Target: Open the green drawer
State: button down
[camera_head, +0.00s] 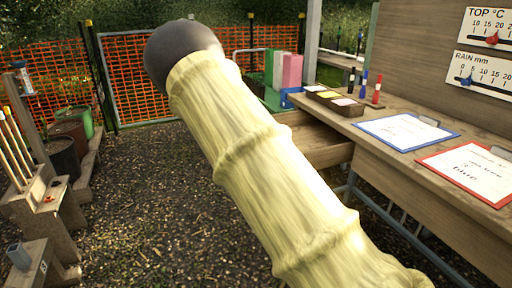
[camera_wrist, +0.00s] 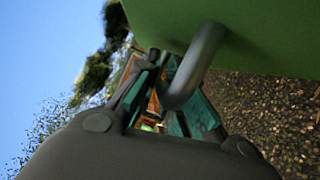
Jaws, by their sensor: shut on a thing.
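In the wrist view the green drawer front (camera_wrist: 265,38) fills the upper right. A dark, curved bar handle (camera_wrist: 198,62) stands out from it. My gripper (camera_wrist: 172,92) has its fingers around the handle and is shut on it. In the head view my covered arm crosses the middle and hides my gripper and the green front. Beside the arm, an open wooden drawer-like box (camera_head: 318,143) juts out from under the bench top; its front end is hidden behind my arm.
The wooden bench (camera_head: 440,165) runs along the right, with a blue-edged sheet (camera_head: 406,132), a red-edged sheet (camera_head: 470,170) and a small compartment tray (camera_head: 335,102) on it. Pots (camera_head: 68,135) and a wooden stand (camera_head: 45,205) are at left. The gravel between is clear.

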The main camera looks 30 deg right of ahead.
jog(key=c, duration=1.5)
grip_release()
jog(key=v, duration=1.2)
